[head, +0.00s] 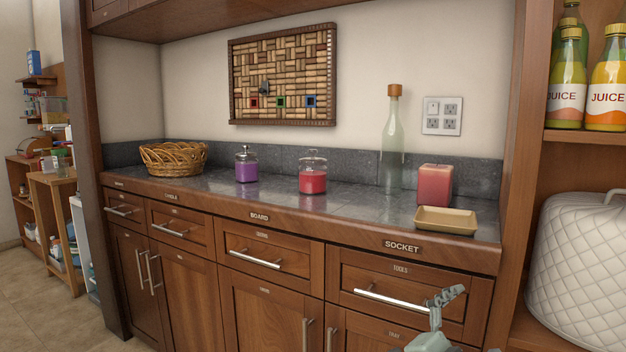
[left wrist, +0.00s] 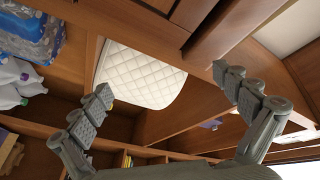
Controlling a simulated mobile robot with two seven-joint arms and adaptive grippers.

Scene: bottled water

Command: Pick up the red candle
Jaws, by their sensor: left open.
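Two red candle-like things stand on the counter in the head view. One is a red candle in a lidded glass jar (head: 312,181) near the middle. The other is a larger square red block (head: 434,185) at the right, behind a tan tray (head: 446,220). My left gripper (head: 462,316) is low in front of the drawers at the bottom right, below the counter top and apart from both. In the left wrist view my left gripper (left wrist: 163,82) is wide open with nothing between its fingers. Neither red thing shows there. My right gripper is not in view.
A purple jar (head: 246,168), a wicker basket (head: 173,158) and a tall glass bottle (head: 392,150) also stand on the counter. A quilted white cover (head: 583,265) and juice bottles (head: 608,88) sit on shelves at the right. Drawer handles (head: 392,300) stick out near my gripper.

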